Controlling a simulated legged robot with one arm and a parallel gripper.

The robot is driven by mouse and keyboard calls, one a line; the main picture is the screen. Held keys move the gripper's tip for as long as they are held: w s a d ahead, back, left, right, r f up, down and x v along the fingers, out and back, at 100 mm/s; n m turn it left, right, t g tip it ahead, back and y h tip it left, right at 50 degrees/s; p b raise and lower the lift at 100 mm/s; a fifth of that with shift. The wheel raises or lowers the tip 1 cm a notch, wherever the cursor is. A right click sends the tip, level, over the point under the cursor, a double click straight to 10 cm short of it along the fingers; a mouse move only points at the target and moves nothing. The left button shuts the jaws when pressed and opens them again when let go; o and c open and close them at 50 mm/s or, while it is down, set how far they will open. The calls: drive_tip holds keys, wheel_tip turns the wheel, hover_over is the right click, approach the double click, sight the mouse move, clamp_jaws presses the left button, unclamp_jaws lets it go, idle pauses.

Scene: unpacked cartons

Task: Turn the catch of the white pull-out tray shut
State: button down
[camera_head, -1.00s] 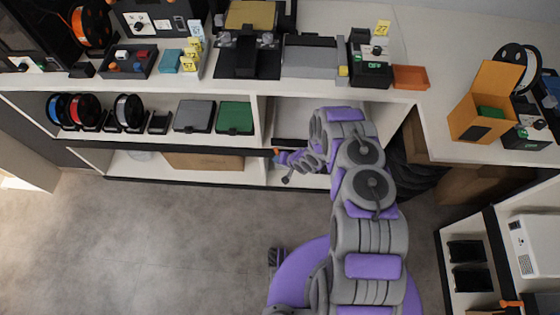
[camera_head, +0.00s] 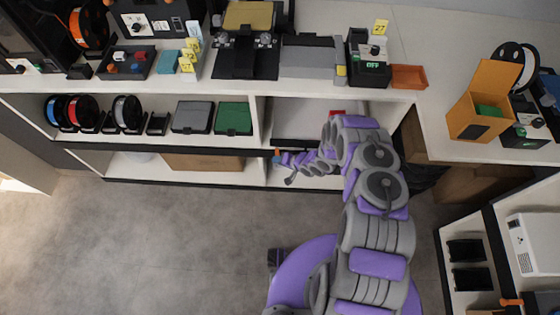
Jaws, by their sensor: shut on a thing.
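A pale surface that looks like the white pull-out tray (camera_head: 298,118) shows in the middle bay under the counter, left of my arm. A small orange part, apparently its catch (camera_head: 276,151), is at the bay's left edge. My gripper (camera_head: 279,158) reaches left, low in front of this bay, and is shut at the orange part. The jaws are tiny here, and my arm hides the bay's right side. The catch's exact angle cannot be told.
A red item (camera_head: 337,112) shows beside my arm in the bay. Spools, a grey case (camera_head: 192,116) and a green case (camera_head: 234,117) stand on the shelf to the left. The counter above holds devices and an orange tray (camera_head: 409,77). The floor at left is clear.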

drive_tip(key=c, duration=0.9)
unclamp_jaws()
drive_tip(key=shift+o, duration=0.2)
drive_tip(key=p+v, duration=0.4)
drive_tip(key=v, duration=1.3)
drive_tip(key=shift+d, duration=0.25)
